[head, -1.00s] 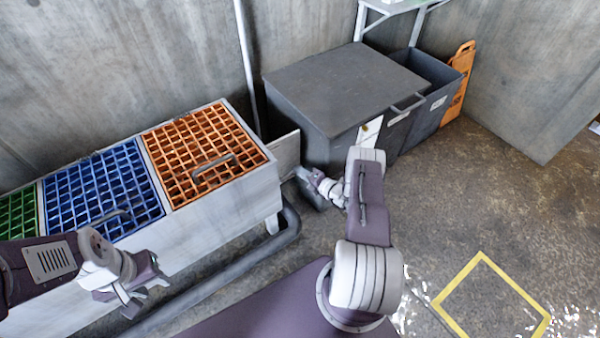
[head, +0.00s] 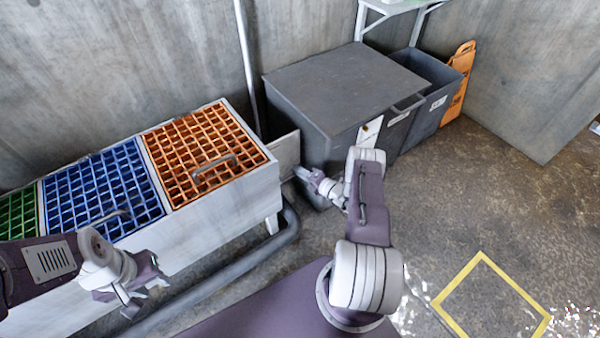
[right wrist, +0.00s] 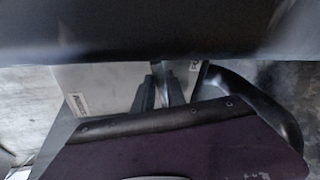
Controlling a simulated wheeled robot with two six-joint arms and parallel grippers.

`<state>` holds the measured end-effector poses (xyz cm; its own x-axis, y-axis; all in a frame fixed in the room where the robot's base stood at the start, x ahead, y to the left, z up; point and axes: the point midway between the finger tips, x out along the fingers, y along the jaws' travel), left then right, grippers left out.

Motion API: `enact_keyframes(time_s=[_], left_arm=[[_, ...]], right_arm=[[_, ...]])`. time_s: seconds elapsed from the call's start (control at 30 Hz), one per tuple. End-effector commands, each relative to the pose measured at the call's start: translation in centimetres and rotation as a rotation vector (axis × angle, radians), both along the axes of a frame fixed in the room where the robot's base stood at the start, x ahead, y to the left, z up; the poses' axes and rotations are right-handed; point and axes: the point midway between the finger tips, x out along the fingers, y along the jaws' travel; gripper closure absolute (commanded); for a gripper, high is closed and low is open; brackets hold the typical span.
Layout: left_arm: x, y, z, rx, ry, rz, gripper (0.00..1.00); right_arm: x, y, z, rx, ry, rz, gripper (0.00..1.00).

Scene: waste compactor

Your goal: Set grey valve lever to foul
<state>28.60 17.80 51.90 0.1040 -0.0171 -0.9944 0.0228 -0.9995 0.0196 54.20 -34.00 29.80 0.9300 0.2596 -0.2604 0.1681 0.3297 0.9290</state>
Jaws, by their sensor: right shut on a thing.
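My right gripper (head: 303,174) is low between the grated bench and the dark grey bin. In the right wrist view its two dark fingers (right wrist: 155,92) are close together, shut on a narrow grey lever (right wrist: 166,84). Behind them is a pale panel (right wrist: 110,84) with a small label at its left (right wrist: 80,104) and another at its upper right (right wrist: 195,66); I cannot read either. The lever cannot be made out in the head view. My left gripper (head: 146,297) is open and empty in front of the bench.
The bench (head: 222,212) has green, blue and orange grates. A dark pipe (head: 265,250) runs along its foot. The lidded grey bin (head: 345,85), an open bin (head: 428,110) and an orange board (head: 459,82) stand behind. The floor at right is clear, with a yellow square (head: 490,258).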

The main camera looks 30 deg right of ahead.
Motion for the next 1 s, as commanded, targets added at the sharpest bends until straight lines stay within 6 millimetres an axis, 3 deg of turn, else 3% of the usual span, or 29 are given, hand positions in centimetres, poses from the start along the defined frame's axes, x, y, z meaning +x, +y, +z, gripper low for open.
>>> enact_keyframes(time_s=[0.2,0.33,0.73,0.77,0.83,1.0], left_arm=[[0.0,0.0,-3.9,0.0,0.0,0.0,0.64],[0.0,0.0,-5.8,0.0,0.0,0.0,0.64],[0.0,0.0,-5.9,0.0,0.0,0.0,0.64],[0.0,0.0,-5.9,0.0,0.0,0.0,0.64],[0.0,0.0,-5.9,0.0,0.0,0.0,0.64],[0.0,0.0,-5.9,0.0,0.0,0.0,0.64]], right_arm=[[-0.1,-0.4,-2.6,0.149,0.017,0.0,1.0],[-0.1,-0.4,-3.3,0.275,0.029,0.0,1.0],[-0.1,-0.4,-3.0,0.345,0.039,0.0,1.0],[-0.1,-0.4,-3.0,0.345,0.039,0.0,0.78],[-0.1,-0.4,-3.0,0.344,0.038,0.0,0.62],[0.0,-0.4,-2.8,0.343,0.033,0.0,0.62]])
